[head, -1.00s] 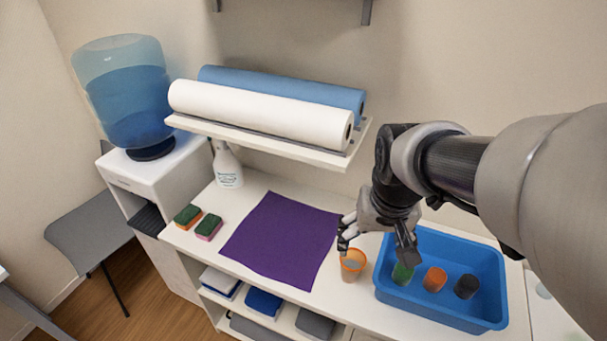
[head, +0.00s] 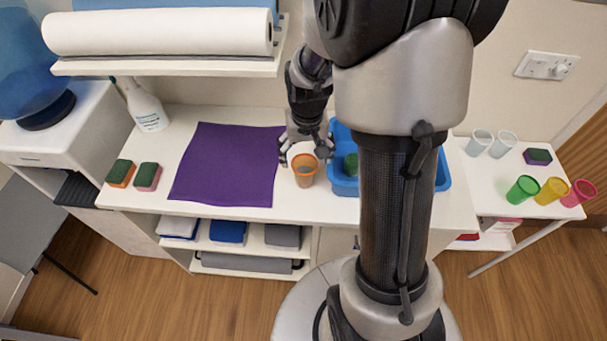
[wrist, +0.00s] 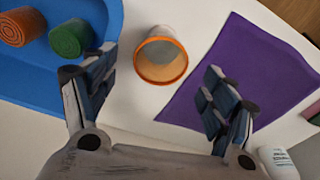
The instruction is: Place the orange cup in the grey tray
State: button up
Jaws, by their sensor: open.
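The orange cup (head: 305,174) stands upright on the white counter, between the purple mat and the blue bin. It is see-through with a bright orange rim. My gripper (head: 304,152) is open and empty, close behind and above the cup. In the wrist view the cup (wrist: 161,62) lies just beyond the gap between my spread fingers (wrist: 156,90), not held. The container beside the cup is a blue bin (head: 341,184), partly hidden by my arm. It also shows in the wrist view (wrist: 25,82).
The bin holds a green roll (wrist: 71,39) and an orange-brown roll (wrist: 22,27). A purple mat (head: 228,170) lies left of the cup. Several cups (head: 522,190) stand right.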

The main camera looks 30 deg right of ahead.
aim_at(305, 165)
jog(key=f+b, duration=0.1)
jog(key=f, duration=0.3)
jog(key=w+f+b, duration=0.1)
jog(key=f, duration=0.1)
jog(key=shift+d+f+b, duration=0.15)
jog(key=shift+f+b, duration=0.15)
jog(key=shift+r, duration=0.1)
jog(key=shift+c, duration=0.6)
jog(key=c, duration=1.2)
jog(key=shift+r, duration=0.1)
